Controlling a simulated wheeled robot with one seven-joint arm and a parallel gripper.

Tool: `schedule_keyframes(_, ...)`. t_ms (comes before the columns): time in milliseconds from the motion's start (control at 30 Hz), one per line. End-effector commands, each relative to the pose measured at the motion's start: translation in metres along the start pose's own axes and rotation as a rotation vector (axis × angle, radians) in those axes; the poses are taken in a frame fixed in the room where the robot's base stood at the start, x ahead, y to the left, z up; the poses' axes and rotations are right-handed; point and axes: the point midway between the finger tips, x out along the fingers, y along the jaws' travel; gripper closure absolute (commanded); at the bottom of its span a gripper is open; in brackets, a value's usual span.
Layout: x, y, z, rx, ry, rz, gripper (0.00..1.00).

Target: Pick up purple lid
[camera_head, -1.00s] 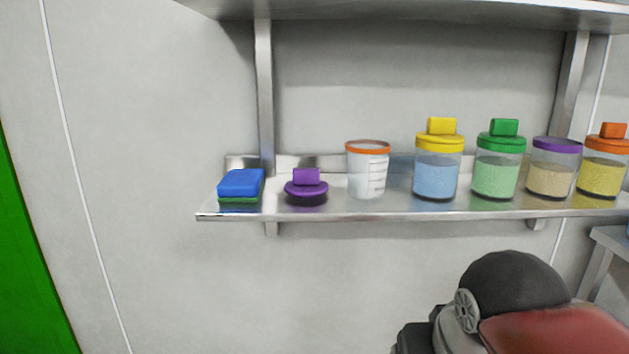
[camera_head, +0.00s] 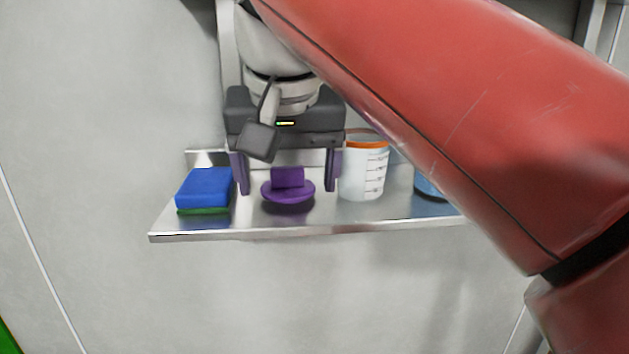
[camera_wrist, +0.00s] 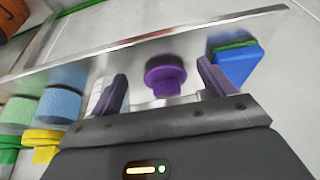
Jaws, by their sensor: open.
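The purple lid (camera_head: 288,190) lies on the metal shelf (camera_head: 330,228), its block-shaped knob pointing up. It also shows in the wrist view (camera_wrist: 165,76), between and ahead of the two fingers. My gripper (camera_head: 287,180) is open and empty. In the head view its fingers hang down on the left and right of the lid, with a gap to it on each side. I cannot tell whether the fingertips reach past the knob in depth.
A blue and green sponge (camera_head: 205,190) lies close to the left finger. A blue-filled jar (camera_head: 428,188) is partly hidden by my arm. The wall is close behind the shelf.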

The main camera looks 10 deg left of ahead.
Motion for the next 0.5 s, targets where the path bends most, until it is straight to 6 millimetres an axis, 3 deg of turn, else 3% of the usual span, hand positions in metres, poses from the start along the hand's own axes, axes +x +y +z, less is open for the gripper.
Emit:
schedule_keyframes(100,0.005,0.000,-0.016,0.000,0.000,0.000,0.18)
schedule_keyframes(367,0.012,0.000,-0.030,0.000,0.001,0.000,0.18)
schedule_keyframes(500,0.018,0.000,-0.048,0.001,-0.001,0.001,0.18)
